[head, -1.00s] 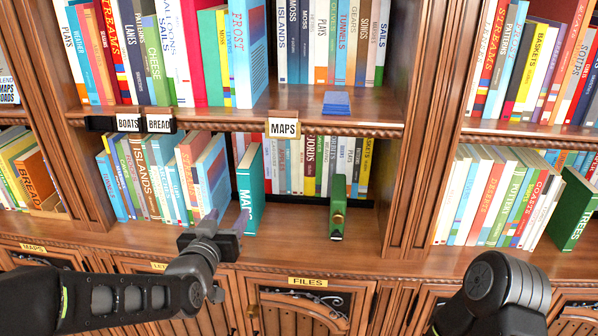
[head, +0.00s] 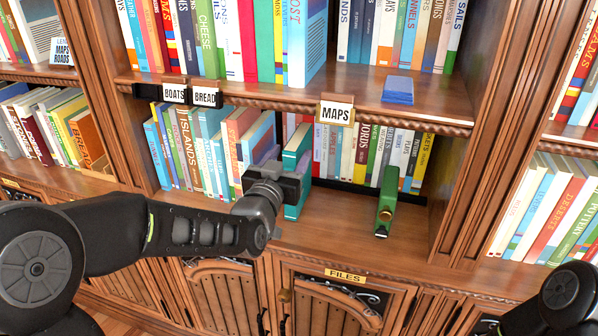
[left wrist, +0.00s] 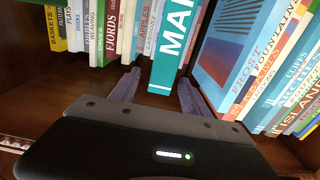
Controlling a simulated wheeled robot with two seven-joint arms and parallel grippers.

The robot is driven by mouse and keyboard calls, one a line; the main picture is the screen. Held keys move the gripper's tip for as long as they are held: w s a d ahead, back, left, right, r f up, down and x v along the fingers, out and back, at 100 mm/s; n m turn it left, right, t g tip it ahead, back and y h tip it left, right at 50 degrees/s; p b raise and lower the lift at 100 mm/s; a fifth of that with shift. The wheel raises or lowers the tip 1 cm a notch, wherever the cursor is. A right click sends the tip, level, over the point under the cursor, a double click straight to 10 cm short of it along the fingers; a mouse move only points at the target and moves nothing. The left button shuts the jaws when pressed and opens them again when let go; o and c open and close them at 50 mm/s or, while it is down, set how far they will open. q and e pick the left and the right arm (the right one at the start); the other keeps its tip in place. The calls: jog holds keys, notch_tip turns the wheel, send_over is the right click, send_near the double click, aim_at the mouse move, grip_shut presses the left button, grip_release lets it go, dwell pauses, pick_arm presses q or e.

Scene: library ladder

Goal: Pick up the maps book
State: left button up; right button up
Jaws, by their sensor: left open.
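The maps book (head: 297,148) is teal and stands upright on the lower shelf, at the right end of a row of books. My left gripper (head: 286,163) is in front of it and hides part of its spine. In the left wrist view the maps book (left wrist: 178,42) shows its teal spine with white letters. The open fingers of the left gripper (left wrist: 159,80) lie on either side of the spine's near end in that view. I cannot tell whether they touch it. My right gripper is out of view; only part of my right arm shows.
A green object with a brass knob (head: 386,200) stands to the right on the same shelf, with bare shelf between. A MAPS sign (head: 336,112) hangs on the shelf edge above. A blue block (head: 398,88) lies on the upper shelf. Several books (left wrist: 255,60) flank the maps book.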

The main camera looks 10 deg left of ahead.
aim_at(298, 141)
pick_arm(q)
jog(key=shift+w+d, duration=0.1)
jog(key=shift+w, duration=0.85)
jog(key=shift+w, duration=0.35)
jog(key=w+p, duration=0.1)
jog(key=w, duration=0.3)
jog(key=shift+w+d, duration=0.1)
jog(key=shift+w, duration=0.15)
jog(key=shift+c, duration=0.4)
grip_shut()
